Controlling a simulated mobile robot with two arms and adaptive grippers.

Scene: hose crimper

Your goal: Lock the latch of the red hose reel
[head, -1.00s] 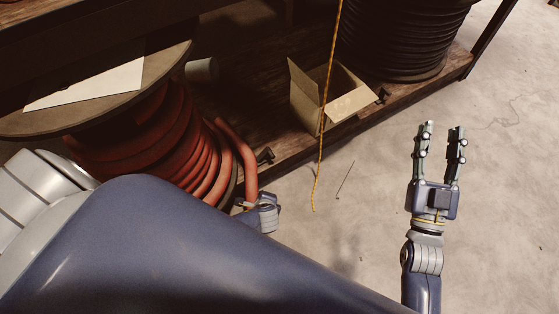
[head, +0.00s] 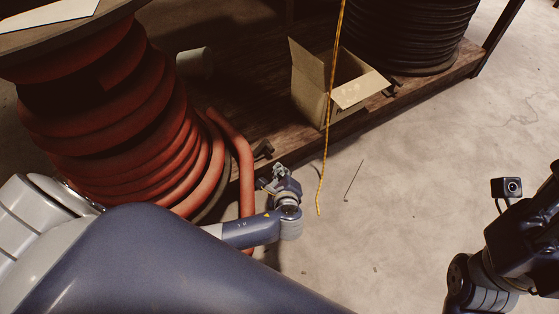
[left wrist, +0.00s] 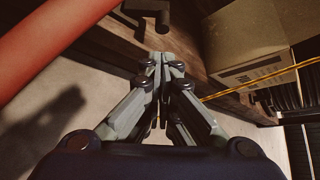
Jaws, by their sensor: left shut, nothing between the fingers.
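The red hose reel (head: 125,130) stands on the wooden shelf at the left of the head view, its loose hose end hanging over the front edge. A small dark latch (head: 264,150) sits at the shelf edge just right of that hose. In the left wrist view the latch (left wrist: 150,12) shows at the top, beyond the fingertips and apart from them. My left gripper (head: 276,178) is just below the latch in the head view. Its fingers (left wrist: 160,58) are shut and empty. Of my right arm only dark wrist parts show at the right edge; its fingers are out of frame.
An open cardboard box (head: 335,85) stands on the shelf right of the latch. A yellow cord (head: 331,110) hangs in front of it. A black hose reel (head: 410,35) stands farther right, with a similar dark piece (head: 391,90) beside it. The concrete floor (head: 420,160) in front is mostly clear.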

